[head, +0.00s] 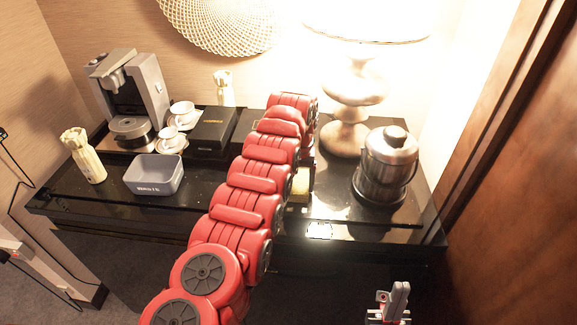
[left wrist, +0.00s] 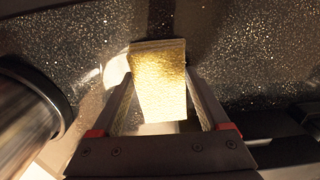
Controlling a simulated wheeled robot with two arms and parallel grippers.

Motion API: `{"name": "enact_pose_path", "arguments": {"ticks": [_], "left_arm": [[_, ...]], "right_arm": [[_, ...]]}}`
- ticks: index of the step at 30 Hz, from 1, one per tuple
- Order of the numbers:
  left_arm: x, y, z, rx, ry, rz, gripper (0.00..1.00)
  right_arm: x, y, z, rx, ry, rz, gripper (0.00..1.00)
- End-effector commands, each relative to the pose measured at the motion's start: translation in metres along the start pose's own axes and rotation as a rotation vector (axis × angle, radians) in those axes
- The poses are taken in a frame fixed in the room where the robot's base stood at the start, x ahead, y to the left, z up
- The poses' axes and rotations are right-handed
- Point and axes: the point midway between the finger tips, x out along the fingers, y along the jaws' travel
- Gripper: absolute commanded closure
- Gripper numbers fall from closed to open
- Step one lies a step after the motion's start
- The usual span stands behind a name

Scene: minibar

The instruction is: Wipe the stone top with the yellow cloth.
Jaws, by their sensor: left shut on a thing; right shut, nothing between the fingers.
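The yellow cloth (left wrist: 158,70) is a folded pad between the fingers of my left gripper (left wrist: 160,92), which is shut on it. The dark speckled stone top (left wrist: 235,55) lies right behind the cloth in the left wrist view; I cannot tell whether they touch. In the head view the stone top (head: 335,208) is a glossy black counter. My red left arm reaches across its middle and hides most of the left gripper and cloth. My right gripper (head: 392,294) is shut and empty, low in front of the counter at the right.
A steel ice bucket (head: 388,165) and a lamp (head: 352,85) stand right of my left arm. On the left are a grey bin (head: 154,178), a wrapped bottle (head: 84,158), a coffee machine (head: 130,98), cups (head: 182,112) and a black box (head: 213,128). The front right corner is clear.

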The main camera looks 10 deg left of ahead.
Motion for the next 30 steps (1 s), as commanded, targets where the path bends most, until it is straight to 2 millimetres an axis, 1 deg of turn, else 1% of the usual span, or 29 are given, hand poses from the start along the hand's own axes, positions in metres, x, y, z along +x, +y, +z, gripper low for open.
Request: {"name": "enact_pose_path", "arguments": {"ticks": [2,3,5,7,24,27,30], "left_arm": [[0.004,-0.003,-0.001,0.000,-0.001,0.000,1.00],[0.003,-0.005,-0.002,-0.001,0.003,-0.002,1.00],[-0.005,-0.003,-0.001,0.001,0.002,0.001,1.00],[-0.024,-0.005,-0.001,0.000,0.001,0.002,1.00],[-0.073,-0.013,0.001,-0.001,-0.001,0.001,1.00],[-0.080,-0.013,0.002,-0.001,0.000,0.001,1.00],[-0.082,-0.014,0.002,-0.001,0.000,0.001,1.00]], "right_arm": [[-0.002,0.000,0.000,0.000,0.000,0.000,1.00],[-0.002,0.000,0.000,0.000,0.000,0.000,1.00],[-0.001,0.000,0.000,0.000,0.000,0.000,1.00],[-0.001,0.000,0.000,0.000,0.000,0.000,1.00],[-0.001,0.000,0.000,0.000,0.000,0.000,1.00],[-0.001,0.000,0.000,0.000,0.000,0.000,1.00],[-0.001,0.000,0.000,0.000,0.000,0.000,1.00]]}}
